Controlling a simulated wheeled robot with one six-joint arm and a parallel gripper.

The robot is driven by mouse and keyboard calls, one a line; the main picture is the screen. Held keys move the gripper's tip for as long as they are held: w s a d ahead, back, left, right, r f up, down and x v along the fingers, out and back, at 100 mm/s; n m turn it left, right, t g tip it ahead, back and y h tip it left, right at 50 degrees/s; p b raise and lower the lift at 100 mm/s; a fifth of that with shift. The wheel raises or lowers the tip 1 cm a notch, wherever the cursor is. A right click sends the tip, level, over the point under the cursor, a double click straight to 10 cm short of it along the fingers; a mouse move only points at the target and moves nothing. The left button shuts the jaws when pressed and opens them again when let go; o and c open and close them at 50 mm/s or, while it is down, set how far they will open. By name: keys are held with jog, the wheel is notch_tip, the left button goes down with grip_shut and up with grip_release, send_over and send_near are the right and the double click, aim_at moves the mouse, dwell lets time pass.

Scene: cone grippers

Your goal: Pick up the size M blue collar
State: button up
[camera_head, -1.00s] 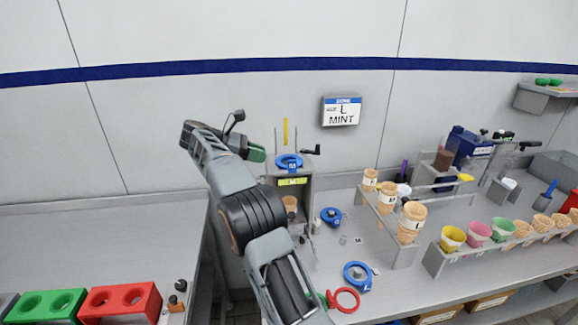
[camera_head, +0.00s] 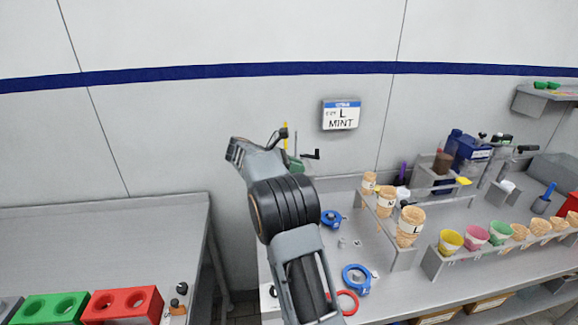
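Two blue collars lie on the bench to the right of my arm: one farther back (camera_head: 331,220) and one nearer the front edge (camera_head: 356,279). Small tags lie beside them, too small to read surely. The blue collar marked M, seen earlier on top of the grey stand, is now hidden behind my arm. My gripper (camera_head: 296,164) is at the arm's far end, near where the stand was seen. It is mostly hidden by my own links; only a green bit shows. Its opening and anything in it cannot be seen.
A red ring (camera_head: 347,302) lies partly behind my arm. A cone rack (camera_head: 402,257) stands right of the collars, with a row of coloured collars and cones farther right. A wall sign (camera_head: 342,114) reads L MINT. The left bench (camera_head: 100,235) is mostly clear.

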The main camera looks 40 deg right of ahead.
jog(key=shift+s+d+f, duration=0.15)
jog(key=shift+d+f, duration=0.05)
jog(key=shift+d, duration=0.1)
grip_shut()
jog(key=shift+r, duration=0.15)
